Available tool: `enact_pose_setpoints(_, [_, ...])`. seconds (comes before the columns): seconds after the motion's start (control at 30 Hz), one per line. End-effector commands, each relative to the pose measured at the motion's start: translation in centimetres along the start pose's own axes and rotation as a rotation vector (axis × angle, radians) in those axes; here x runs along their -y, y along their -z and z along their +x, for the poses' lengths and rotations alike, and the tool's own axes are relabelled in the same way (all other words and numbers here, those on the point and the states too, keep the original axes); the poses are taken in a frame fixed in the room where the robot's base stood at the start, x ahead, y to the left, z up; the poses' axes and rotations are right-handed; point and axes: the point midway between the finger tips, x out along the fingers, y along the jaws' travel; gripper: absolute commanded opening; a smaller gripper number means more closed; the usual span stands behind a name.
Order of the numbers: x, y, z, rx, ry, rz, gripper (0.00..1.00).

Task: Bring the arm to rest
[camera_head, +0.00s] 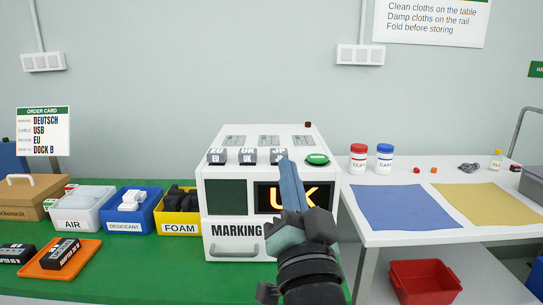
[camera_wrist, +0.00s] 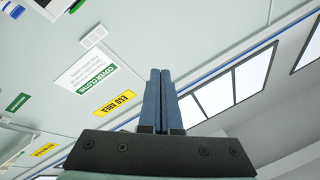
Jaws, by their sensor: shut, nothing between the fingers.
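My gripper (camera_head: 289,185) is raised in front of the white marking machine (camera_head: 233,230), pointing upward, with its blue fingers together and nothing between them. In the wrist view my gripper (camera_wrist: 160,75) shows its two fingers closed side by side against the wall and ceiling. My arm hides part of the machine's lit "UK" display (camera_head: 267,197) and part of its front. I cannot tell the gap between my gripper and the machine.
The green table holds an air bin (camera_head: 72,226), a desiccant bin (camera_head: 107,228), a foam bin (camera_head: 160,225) and an orange tray (camera_head: 32,270). A white table (camera_head: 376,236) with blue and yellow cloths stands right. A red bin (camera_head: 447,295) sits below it.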

Motion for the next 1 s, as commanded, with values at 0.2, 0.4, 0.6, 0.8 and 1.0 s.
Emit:
enact_pose_setpoints(0.2, [12.2, 10.6, -3.0, -0.252, 0.087, -0.448, 0.00])
enact_pose_setpoints(0.4, [19.2, 18.8, -6.9, -0.452, 0.051, -0.689, 0.00])
enact_pose_setpoints(0.6, [22.1, 23.0, -4.5, -0.445, 0.052, -0.682, 0.00])
enact_pose_setpoints(0.8, [25.5, 27.6, -2.1, -0.443, 0.053, -0.680, 0.00])
enact_pose_setpoints(1.0, [28.6, 31.8, 0.0, -0.442, 0.054, -0.679, 0.00])
